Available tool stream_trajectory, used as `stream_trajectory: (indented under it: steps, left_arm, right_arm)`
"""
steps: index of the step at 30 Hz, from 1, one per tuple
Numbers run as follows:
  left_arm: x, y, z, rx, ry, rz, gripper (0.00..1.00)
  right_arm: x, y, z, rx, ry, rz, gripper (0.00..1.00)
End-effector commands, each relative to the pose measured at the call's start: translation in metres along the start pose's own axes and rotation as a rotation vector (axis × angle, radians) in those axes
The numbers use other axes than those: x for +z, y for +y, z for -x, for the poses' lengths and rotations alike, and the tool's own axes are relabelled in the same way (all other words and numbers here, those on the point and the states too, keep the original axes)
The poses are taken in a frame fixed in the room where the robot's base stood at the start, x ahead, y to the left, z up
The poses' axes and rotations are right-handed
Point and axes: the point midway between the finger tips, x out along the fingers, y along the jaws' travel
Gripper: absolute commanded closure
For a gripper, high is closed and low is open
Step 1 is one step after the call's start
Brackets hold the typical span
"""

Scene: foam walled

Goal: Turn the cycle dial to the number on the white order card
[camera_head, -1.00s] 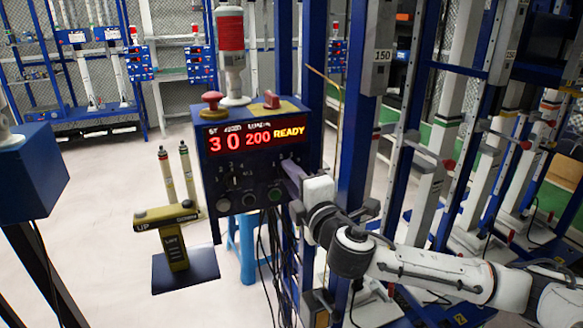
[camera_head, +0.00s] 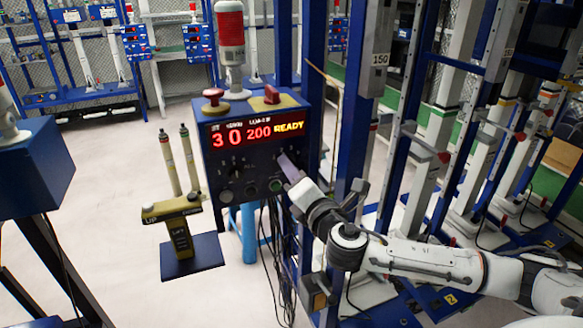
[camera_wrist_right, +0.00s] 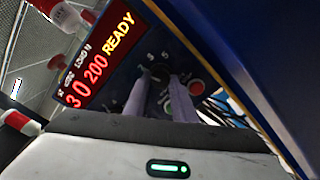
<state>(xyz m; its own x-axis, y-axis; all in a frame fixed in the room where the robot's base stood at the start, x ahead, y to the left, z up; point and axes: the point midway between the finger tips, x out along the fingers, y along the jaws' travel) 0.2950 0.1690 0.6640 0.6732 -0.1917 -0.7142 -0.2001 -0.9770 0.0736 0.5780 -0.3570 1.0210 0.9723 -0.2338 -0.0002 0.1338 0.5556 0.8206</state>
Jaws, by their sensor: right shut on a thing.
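The blue control box (camera_head: 222,165) stands in the middle of the head view, its red and yellow display (camera_head: 256,131) reading 3, 0, 200 and READY. My right gripper (camera_head: 287,162) comes in from the right at the right side of the panel. In the wrist view its two pale fingers (camera_wrist_right: 162,97) are shut around a dark dial (camera_wrist_right: 159,72), with small 5-like marks above it. The dial's pointer is too dark to read, and the fingers hide part of it. I cannot make out a white order card. My left gripper is out of view.
A red mushroom button (camera_head: 213,96) and a red switch (camera_head: 271,94) sit on top of the box. A green button (camera_wrist_right: 168,108) and a red button (camera_wrist_right: 196,88) lie close to the fingers. A yellow-topped lift stand (camera_head: 177,230) is left of the box. Blue posts stand right.

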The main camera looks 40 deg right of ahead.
Motion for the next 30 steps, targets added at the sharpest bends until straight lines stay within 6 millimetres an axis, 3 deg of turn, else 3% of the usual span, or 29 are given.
stream_trajectory:
  steps: [11, 12, 15, 25, 30]
  left_arm:
    - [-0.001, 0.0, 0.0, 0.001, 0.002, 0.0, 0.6]
    - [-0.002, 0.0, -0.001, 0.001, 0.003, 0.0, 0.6]
    - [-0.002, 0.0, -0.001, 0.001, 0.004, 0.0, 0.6]
    - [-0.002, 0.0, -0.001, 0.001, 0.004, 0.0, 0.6]
    - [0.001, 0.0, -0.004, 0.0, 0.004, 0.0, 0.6]
  right_arm:
    - [0.0, -0.001, 0.0, -0.001, 0.0, 0.004, 0.99]
    - [0.0, -0.001, 0.0, -0.001, 0.0, 0.004, 0.73]
    - [0.0, -0.001, 0.0, -0.001, 0.0, 0.004, 0.58]
    - [-0.001, -0.001, 0.003, 0.0, 0.001, 0.004, 0.58]
    - [-0.002, -0.002, 0.025, -0.001, 0.004, 0.004, 0.58]
